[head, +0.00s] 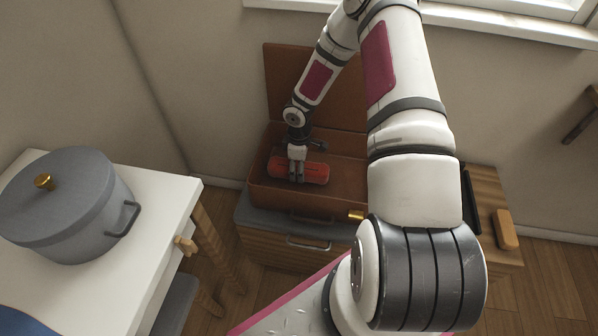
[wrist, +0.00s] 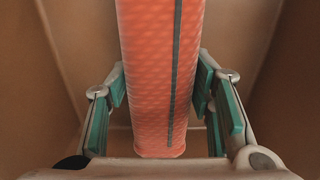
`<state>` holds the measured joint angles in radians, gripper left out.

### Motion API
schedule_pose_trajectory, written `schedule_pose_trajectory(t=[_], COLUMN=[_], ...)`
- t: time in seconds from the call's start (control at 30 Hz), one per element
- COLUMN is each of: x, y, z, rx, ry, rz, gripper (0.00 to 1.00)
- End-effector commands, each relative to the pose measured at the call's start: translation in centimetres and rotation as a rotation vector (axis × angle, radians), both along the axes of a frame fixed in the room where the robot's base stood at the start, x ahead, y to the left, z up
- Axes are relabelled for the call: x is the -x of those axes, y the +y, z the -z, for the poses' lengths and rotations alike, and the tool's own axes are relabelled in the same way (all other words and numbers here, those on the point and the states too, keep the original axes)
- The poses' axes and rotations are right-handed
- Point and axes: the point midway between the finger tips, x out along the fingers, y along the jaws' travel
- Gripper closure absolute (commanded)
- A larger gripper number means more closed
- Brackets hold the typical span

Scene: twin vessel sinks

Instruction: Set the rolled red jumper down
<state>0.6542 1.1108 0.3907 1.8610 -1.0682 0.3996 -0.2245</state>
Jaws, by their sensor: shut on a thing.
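The rolled red jumper (head: 314,172) lies lengthwise across my gripper (head: 297,178) in the head view, at the left part of an open brown suitcase (head: 270,201). In the wrist view the jumper (wrist: 150,70) is an orange-red roll with a dark stripe, running up between the pads of my gripper (wrist: 160,95). My gripper is shut on the roll. Brown suitcase walls show around it in the wrist view. I cannot tell whether the roll touches the suitcase floor. The suitcase lid (head: 285,85) stands upright at the back.
The suitcase rests on a low wooden cabinet (head: 262,246). A white table (head: 150,190) at the left bears a grey lidded pot (head: 70,205). My arm hides the right part of the suitcase. A wooden block (head: 507,230) lies at the cabinet's right end.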

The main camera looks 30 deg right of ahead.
Motion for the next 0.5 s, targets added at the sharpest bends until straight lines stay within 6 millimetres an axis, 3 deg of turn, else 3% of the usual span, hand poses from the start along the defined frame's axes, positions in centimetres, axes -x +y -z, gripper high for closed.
schedule_pose_trajectory(t=[0.1,0.47,0.5], x=[0.0,0.0,0.0], y=[0.0,0.0,0.0], z=[1.6,1.9,2.0], rx=[0.000,0.000,0.000], ry=[0.001,0.000,0.000], rz=[0.000,0.000,0.000], gripper=[0.86,0.86,0.50])
